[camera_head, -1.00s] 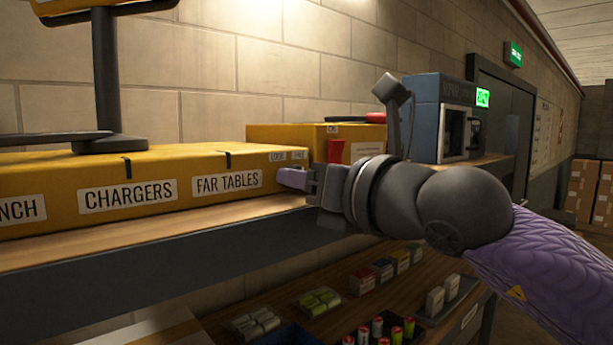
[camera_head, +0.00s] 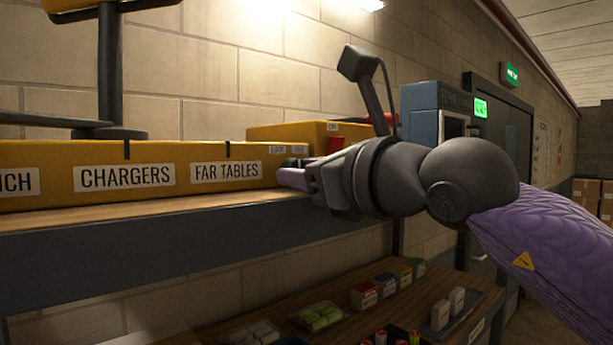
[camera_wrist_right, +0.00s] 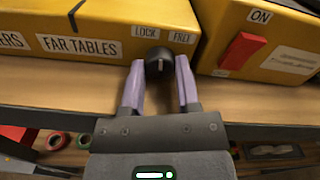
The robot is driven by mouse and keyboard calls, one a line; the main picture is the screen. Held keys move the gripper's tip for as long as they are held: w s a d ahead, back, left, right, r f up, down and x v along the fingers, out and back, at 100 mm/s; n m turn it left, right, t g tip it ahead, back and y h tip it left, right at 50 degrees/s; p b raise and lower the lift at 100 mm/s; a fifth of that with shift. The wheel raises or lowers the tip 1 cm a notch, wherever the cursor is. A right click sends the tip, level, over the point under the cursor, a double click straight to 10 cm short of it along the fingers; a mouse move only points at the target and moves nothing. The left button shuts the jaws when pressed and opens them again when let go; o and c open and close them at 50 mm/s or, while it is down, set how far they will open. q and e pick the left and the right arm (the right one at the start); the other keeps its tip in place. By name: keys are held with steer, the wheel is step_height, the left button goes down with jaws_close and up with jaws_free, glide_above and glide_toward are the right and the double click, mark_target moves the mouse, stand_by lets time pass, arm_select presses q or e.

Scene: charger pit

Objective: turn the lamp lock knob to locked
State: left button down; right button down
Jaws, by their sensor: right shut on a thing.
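The lamp lock knob (camera_wrist_right: 160,60) is a round black knob on the front of the yellow box (camera_head: 120,155). Above it are the labels LOCK (camera_wrist_right: 145,31) on the left and FREE (camera_wrist_right: 182,37) on the right. My right gripper (camera_wrist_right: 161,70) is shut on the knob, with one purple finger on each side. A pale mark shows on the knob, but I cannot tell which label it points to. In the head view the right gripper (camera_head: 293,175) is tilted at the box's right end, and its fingers hide the knob. My left gripper is not in view.
A second yellow box (camera_wrist_right: 272,42) with a red switch (camera_wrist_right: 241,52) under an ON label stands close on the right. The wooden shelf edge (camera_head: 130,210) runs below the boxes. A lower shelf (camera_head: 300,290) holds several small batteries and packs.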

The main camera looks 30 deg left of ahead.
steer(key=shift+c, duration=1.6)
jaws_free()
steer(key=shift+s+d, duration=0.1)
steer(key=shift+d, duration=0.1)
steer(key=b+v, duration=0.5)
steer(key=v, duration=0.4)
steer(key=shift+d, duration=0.3)
